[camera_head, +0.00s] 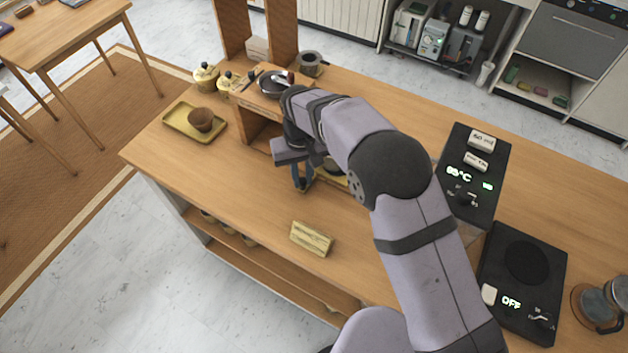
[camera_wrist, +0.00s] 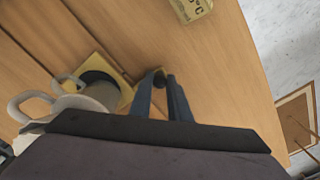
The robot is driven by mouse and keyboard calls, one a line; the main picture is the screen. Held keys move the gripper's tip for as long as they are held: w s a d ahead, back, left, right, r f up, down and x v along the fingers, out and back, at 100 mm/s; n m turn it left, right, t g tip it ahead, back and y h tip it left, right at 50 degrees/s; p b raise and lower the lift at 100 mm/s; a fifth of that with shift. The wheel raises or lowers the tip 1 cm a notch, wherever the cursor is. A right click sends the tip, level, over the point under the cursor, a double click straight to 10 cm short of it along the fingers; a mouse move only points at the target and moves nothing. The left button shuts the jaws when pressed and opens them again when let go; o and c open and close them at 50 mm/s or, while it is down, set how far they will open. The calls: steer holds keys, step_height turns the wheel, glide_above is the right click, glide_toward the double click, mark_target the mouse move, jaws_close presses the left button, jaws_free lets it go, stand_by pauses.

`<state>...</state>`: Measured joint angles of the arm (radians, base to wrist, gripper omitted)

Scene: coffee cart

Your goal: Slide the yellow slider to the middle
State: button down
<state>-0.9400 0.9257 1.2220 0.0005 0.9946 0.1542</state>
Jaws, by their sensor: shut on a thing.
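The yellow slider (camera_wrist: 159,75) is a small yellowish-brown piece at my fingertips in the wrist view. It is mostly hidden by the fingers and its exact shape is hard to make out. My gripper (camera_head: 303,184) points down at the wooden counter with its blue-grey fingers shut on the slider; the fingers also show in the wrist view (camera_wrist: 161,82). A yellow base (camera_wrist: 124,92) with a dark round top lies beside the fingers. In the head view my arm hides much of this base (camera_head: 335,180).
A yellowish block (camera_head: 311,238) stands on the counter in front; its "°C" marking shows in the wrist view (camera_wrist: 190,8). A grey handled pitcher (camera_wrist: 92,97) is close beside my gripper. Black panels (camera_head: 523,285) stand at right, a tray (camera_head: 180,127) at left.

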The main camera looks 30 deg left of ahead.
steer(key=shift+a, duration=0.3)
steer(key=shift+r, duration=0.1)
steer(key=c, duration=1.7)
jaws_free()
steer(key=shift+o, duration=0.2)
steer(key=shift+r+b, duration=1.35)
steer(key=shift+r, duration=2.3)
